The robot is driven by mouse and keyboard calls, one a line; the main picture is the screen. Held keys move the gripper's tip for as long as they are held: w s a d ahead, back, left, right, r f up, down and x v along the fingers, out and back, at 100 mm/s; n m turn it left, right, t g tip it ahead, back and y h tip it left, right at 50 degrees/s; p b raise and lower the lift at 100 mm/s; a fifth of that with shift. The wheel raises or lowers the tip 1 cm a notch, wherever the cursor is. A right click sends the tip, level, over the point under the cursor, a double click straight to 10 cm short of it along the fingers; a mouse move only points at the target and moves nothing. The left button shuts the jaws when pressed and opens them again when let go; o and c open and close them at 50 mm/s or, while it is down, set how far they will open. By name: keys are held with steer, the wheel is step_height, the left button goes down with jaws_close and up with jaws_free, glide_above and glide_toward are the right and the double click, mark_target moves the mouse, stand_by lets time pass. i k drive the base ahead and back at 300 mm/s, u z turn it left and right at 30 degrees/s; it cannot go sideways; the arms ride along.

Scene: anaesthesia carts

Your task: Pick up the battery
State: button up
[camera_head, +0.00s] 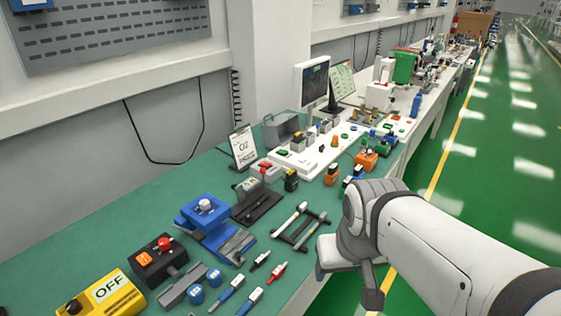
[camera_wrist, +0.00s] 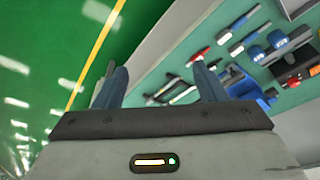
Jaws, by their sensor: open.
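I cannot tell for certain which thing is the battery. Candidates in the head view are a small black block with a yellow mark (camera_head: 291,180) and an orange-and-black block (camera_head: 331,175), both upright on the green bench. My gripper (camera_wrist: 160,80) is open in the wrist view, with its two dark blue fingers apart and nothing between them. In the head view, my arm's end is at the bench's right front edge, apart from these blocks; its fingertips are largely hidden.
The green bench (camera_head: 120,240) bears a yellow OFF box (camera_head: 105,294), a red-button box (camera_head: 158,262), a blue fixture (camera_head: 204,214), a dark frame (camera_head: 299,227) and several hand tools. A monitor (camera_head: 313,82) stands farther back. Green floor (camera_head: 490,200) lies clear to the right.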

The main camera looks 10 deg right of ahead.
mark_target(290, 180)
steer(key=z, duration=2.1)
steer(key=i, duration=1.9)
steer(key=u, duration=1.25)
steer(key=k, duration=0.1)
steer(key=u, duration=1.8)
steer(key=i, duration=0.4)
